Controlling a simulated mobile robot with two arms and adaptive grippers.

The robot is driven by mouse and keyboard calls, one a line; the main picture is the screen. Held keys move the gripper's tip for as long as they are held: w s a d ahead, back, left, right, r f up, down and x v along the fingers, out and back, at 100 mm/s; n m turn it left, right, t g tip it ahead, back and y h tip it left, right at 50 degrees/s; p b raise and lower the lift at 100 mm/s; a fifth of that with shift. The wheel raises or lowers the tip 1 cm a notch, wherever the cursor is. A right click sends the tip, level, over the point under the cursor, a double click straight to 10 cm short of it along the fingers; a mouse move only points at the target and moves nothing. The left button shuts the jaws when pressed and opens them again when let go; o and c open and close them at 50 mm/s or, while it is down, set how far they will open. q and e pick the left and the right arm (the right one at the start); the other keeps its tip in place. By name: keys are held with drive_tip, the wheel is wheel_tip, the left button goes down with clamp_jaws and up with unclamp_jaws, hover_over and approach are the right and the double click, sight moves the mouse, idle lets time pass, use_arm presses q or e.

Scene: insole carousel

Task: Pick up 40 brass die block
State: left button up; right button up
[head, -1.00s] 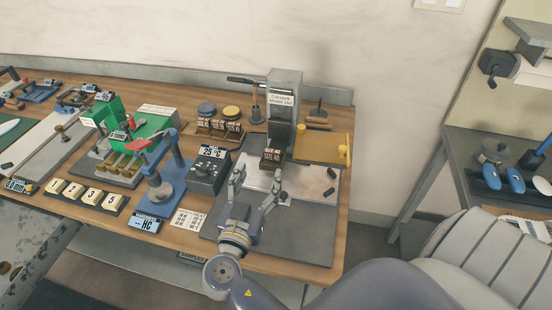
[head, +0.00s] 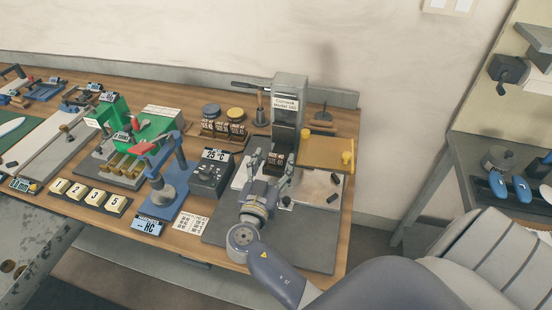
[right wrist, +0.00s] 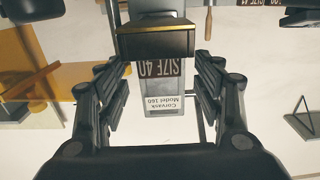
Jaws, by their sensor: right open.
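The size 40 die block (head: 276,160) is a dark block with a brass-coloured edge and a SIZE 40 label. It stands at the front of the grey press labelled Corvask Model 160 (head: 288,103). My right gripper (head: 268,160) is open, its fingers pointing at the block, one to each side. In the right wrist view the block (right wrist: 155,45) appears upside down, centred between the two spread fingers (right wrist: 157,72). I cannot tell whether the fingertips reach past its near face. My left gripper is not in view.
A temperature box (head: 209,175) and a blue hand press (head: 168,180) are left of my gripper. A yellow plate (head: 325,152) lies to the right. The grey mat (head: 300,235) is bare in front.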

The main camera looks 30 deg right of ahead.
drive_tip(key=shift+p+x, duration=0.4)
drive_tip(key=shift+x, duration=0.75)
drive_tip(key=shift+w+d, duration=0.15)
drive_tip(key=shift+d, duration=0.1)
drive_tip(key=shift+a, duration=0.1)
drive_tip(key=shift+c, duration=1)
drive_tip(key=c, duration=1.2)
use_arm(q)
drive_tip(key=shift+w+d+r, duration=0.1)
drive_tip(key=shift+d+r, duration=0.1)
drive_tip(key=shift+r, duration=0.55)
use_arm(e)
drive_tip(key=shift+r, duration=0.1)
